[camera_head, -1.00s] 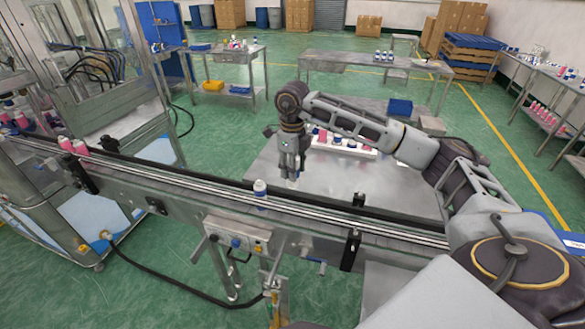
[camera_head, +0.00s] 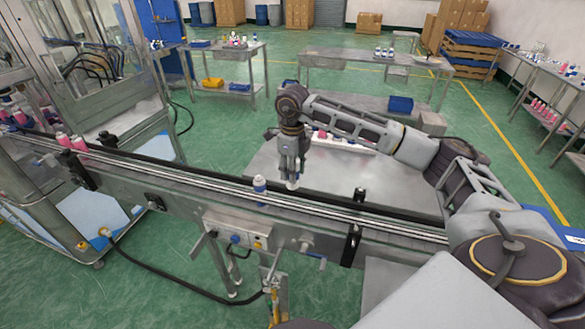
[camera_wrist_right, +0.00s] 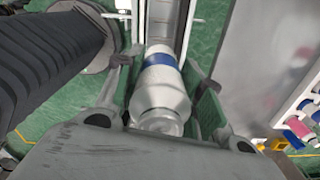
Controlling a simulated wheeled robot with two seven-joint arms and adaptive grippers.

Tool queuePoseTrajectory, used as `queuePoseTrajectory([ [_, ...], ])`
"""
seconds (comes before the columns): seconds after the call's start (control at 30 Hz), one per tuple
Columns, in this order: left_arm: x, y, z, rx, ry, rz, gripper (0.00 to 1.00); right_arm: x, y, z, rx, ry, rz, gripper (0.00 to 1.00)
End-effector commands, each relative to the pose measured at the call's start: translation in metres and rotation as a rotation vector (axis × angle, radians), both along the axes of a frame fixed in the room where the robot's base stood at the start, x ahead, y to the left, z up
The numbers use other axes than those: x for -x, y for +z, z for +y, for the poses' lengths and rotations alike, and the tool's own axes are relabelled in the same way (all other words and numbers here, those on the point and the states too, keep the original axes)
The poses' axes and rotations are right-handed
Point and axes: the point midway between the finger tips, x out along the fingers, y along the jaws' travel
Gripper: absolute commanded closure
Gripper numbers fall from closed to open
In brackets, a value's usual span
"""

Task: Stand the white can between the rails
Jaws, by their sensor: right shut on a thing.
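My right gripper (camera_head: 292,182) points down just behind the conveyor rails (camera_head: 318,208). It is shut on the white can (camera_wrist_right: 160,95), which has a blue band. The can lies lengthwise between the fingers in the right wrist view. In the head view only its white lower end (camera_head: 292,186) shows below the fingertips, close to the far rail. I cannot tell whether it touches the conveyor. My left gripper is not in view.
Pink bottles (camera_head: 70,142) stand at the left end of the conveyor. Behind it is a grey table (camera_head: 390,190), with a tray of white, pink and blue containers (camera_head: 345,143). A rail bracket (camera_head: 351,243) stands right of the gripper.

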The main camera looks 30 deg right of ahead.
Motion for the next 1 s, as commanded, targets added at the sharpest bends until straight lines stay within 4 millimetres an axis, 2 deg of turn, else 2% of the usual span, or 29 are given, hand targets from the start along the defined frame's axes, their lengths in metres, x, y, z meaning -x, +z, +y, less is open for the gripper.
queuePoseTrajectory([
  [1.0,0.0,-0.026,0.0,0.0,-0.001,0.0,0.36,0.0,-0.051,0.0,0.0,0.0,0.0,0.85],
])
